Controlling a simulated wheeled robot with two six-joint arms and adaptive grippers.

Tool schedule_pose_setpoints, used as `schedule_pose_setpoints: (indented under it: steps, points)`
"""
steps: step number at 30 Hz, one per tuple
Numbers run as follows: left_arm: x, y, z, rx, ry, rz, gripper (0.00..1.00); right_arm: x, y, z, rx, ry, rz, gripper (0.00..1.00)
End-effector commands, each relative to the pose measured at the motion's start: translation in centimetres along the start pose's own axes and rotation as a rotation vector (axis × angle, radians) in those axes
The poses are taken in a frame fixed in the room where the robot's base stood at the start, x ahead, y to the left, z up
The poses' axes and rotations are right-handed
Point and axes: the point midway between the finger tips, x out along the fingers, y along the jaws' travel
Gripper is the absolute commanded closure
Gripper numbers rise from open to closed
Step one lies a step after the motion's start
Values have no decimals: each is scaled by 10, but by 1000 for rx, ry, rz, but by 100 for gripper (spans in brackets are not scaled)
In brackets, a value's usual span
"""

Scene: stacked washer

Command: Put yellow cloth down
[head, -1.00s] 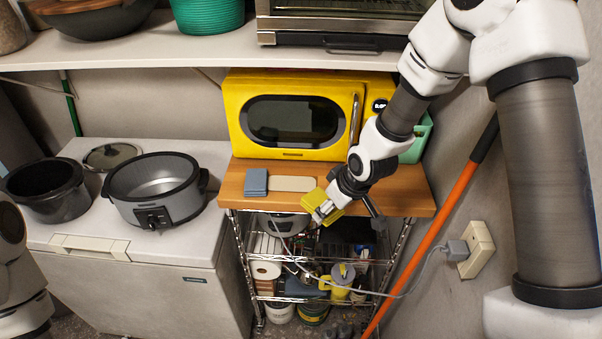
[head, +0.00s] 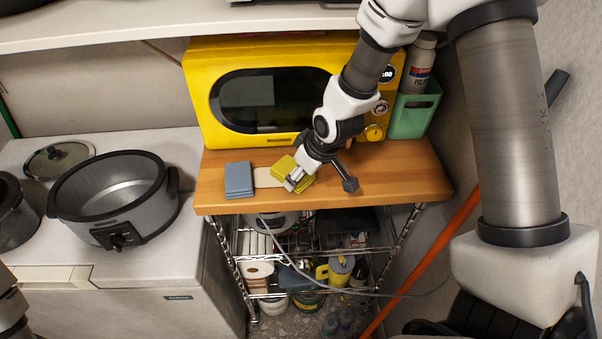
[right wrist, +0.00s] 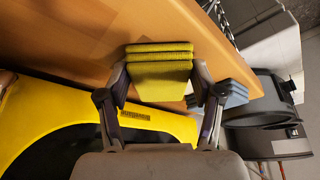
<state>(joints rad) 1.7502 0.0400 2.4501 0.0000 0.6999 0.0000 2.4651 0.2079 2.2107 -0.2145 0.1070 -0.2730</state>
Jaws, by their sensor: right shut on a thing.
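The yellow cloth (head: 284,166) is folded and held in my right gripper (head: 303,176), at the right end of the flat beige piece on the wooden board in the head view. In the right wrist view the yellow cloth (right wrist: 160,80) sits between the two fingers of the right gripper (right wrist: 160,90), with the wooden board (right wrist: 110,40) behind it. I cannot tell whether the cloth touches the board. My left gripper is not in view; only a bit of the left arm shows at the lower left edge.
A folded blue cloth (head: 239,180) and the beige piece (head: 267,177) lie on the wooden top (head: 400,175). The yellow microwave (head: 215,70) stands behind, with a green holder (head: 413,115) beside it. A slow cooker (head: 110,195) stands left. The board's right part is bare.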

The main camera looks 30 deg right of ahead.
Motion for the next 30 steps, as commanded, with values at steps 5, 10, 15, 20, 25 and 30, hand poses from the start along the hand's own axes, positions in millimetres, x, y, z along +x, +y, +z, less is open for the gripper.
schedule_pose_setpoints:
  steps: [5, 10, 15, 20, 25, 30]
  points:
    - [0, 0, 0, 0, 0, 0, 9, 1, 0, 0, 0, 0, 0, 9]
    - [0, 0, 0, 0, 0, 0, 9, 1, 0, 0, 0, 0, 0, 9]
    - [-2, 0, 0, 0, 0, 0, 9, -3, 0, 0, 1, 0, 0, 9]
    - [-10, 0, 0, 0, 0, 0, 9, -22, 1, -2, 3, 1, 1, 9]
    - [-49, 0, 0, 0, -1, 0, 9, -67, 0, -6, 5, 0, -3, 9]
    - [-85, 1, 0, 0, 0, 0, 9, -103, 0, -4, 4, -1, -2, 9]
